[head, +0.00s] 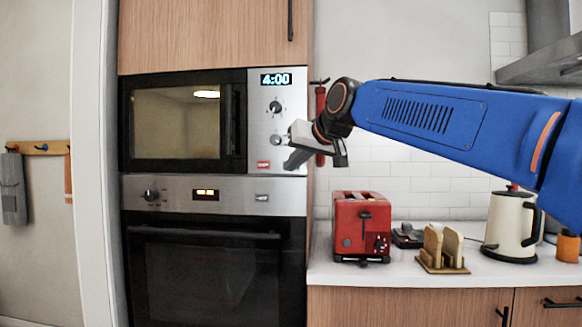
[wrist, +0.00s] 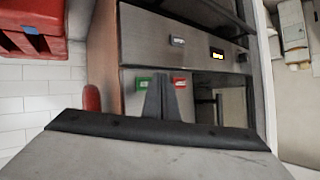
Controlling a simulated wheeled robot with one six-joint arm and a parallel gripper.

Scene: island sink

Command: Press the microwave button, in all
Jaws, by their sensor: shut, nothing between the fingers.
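The built-in microwave (head: 187,122) has a dark glass door and a steel control panel with a lit 4:00 display (head: 276,80) and two knobs. At the panel's bottom is a red button (head: 263,164). The wrist view, which is upside down, shows the red button (wrist: 180,83) and a green button (wrist: 143,84) beside it. My gripper (head: 291,164) is shut and empty in front of the panel's lower right, hiding the green button in the head view. In the wrist view my fingers (wrist: 160,80) point between the two buttons. I cannot tell whether they touch the panel.
An oven (head: 215,270) with its own knob and display is below the microwave. On the counter (head: 330,270) to the right stand a red toaster (head: 347,225), a toast rack (head: 441,247) and a kettle (head: 508,225). A red extinguisher-like object (head: 320,105) is beside the cabinet.

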